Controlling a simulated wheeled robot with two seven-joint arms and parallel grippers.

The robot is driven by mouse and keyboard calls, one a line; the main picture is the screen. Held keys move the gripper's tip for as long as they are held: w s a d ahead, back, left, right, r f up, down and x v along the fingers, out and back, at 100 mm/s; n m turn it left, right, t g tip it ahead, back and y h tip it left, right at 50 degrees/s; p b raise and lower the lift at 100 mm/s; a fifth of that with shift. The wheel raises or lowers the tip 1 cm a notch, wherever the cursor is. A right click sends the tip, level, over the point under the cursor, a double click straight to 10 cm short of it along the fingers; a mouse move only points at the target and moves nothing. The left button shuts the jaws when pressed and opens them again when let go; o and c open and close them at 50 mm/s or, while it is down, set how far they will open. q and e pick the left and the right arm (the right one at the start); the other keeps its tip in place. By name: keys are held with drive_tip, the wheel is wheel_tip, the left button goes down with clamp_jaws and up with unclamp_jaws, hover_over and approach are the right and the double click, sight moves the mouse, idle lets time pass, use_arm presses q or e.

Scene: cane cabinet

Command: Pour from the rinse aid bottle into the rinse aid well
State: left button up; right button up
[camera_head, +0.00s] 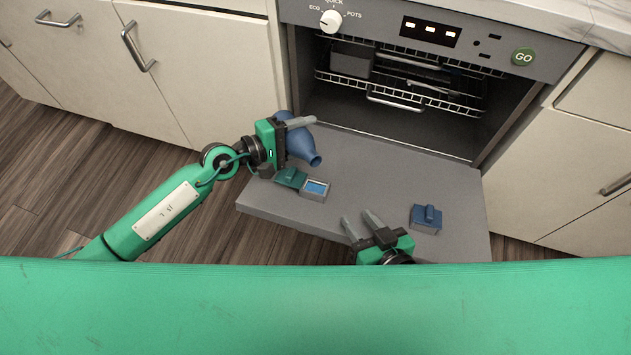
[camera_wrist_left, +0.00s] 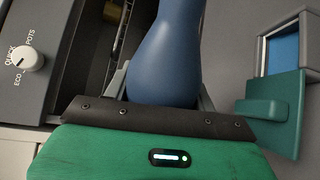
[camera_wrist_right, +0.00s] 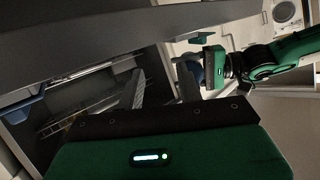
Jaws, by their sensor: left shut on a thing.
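My left gripper (camera_head: 300,137) is shut on the blue bottle (camera_head: 301,147). The bottle is tilted, its mouth pointing down and to the right above the open dishwasher door, near a small well. This open square well (camera_head: 316,188) has a light rim and blue inside; its teal lid (camera_head: 291,178) is swung open to the left. In the left wrist view the bottle (camera_wrist_left: 165,55) fills the middle and its mouth is out of frame; the well (camera_wrist_left: 283,48) is to its right. No stream shows. My right gripper (camera_head: 360,223) is open and empty near the door's front edge.
The dishwasher door (camera_head: 400,175) lies open and flat. A blue lidded block (camera_head: 427,217) sits on its right side. Wire racks (camera_head: 405,85) are inside the machine. The control panel (camera_head: 465,35) and cabinets surround it. The door's middle is clear.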

use_arm(q)
drive_tip(key=shift+w+r+m, duration=0.15)
drive_tip(key=shift+m, duration=0.15)
use_arm(e)
drive_tip(key=shift+a, duration=0.1)
idle(1.3)
